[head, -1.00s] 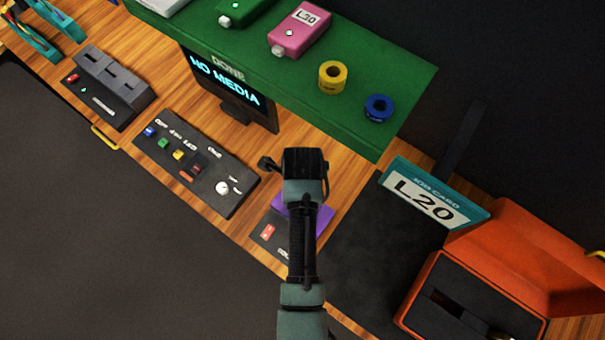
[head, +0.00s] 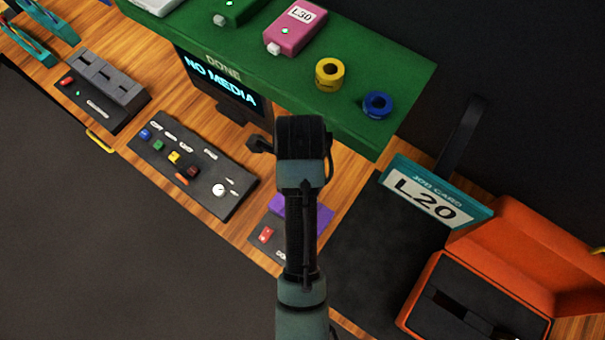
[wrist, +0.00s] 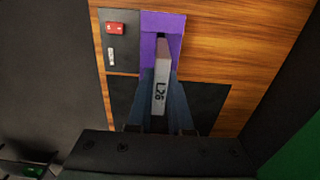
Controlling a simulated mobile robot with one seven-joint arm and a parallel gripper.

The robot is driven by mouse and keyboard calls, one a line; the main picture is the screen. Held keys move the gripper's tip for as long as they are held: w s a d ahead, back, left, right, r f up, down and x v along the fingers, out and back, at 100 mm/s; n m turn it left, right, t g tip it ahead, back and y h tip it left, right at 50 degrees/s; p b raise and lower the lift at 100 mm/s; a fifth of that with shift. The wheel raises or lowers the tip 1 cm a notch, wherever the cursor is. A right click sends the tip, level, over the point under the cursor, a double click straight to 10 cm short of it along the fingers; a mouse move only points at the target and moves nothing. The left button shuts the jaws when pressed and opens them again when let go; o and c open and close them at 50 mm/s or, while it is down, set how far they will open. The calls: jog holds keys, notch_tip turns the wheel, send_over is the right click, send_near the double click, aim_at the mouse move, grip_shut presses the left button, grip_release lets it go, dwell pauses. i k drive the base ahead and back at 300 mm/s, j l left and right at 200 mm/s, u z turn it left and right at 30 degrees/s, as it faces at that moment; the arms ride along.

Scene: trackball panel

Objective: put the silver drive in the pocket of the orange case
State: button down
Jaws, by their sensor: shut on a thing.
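The silver drive (wrist: 162,62) is upright between the fingers of my gripper (wrist: 162,88) in the wrist view. Its label starts with L2; the last character is hard to read. My gripper is shut on it above the purple pad (wrist: 175,22), which also shows beside my arm in the head view (head: 308,218). In the head view my wrist (head: 302,140) hides the fingers and the drive. The orange case (head: 525,250) stands open at the lower right, well to the right of my gripper. Its dark insert has a black slot-like pocket (head: 468,310).
A teal job card (head: 432,198) reading L20 stands left of the case, by a dark mat (head: 375,240). A green shelf (head: 350,45) holds a pink drive (head: 295,28) and yellow and blue rolls. A screen (head: 222,85) reads NO MEDIA. A button panel (head: 190,165) lies left.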

aim_at(441, 304)
jog(key=k+l+z, duration=0.3)
jog(key=l, duration=0.25)
jog(key=k+l+z, duration=0.15)
jog(key=l, duration=0.15)
jog(key=k+l+z, duration=0.15)
jog(key=l, duration=0.15)
jog(key=i, duration=0.05)
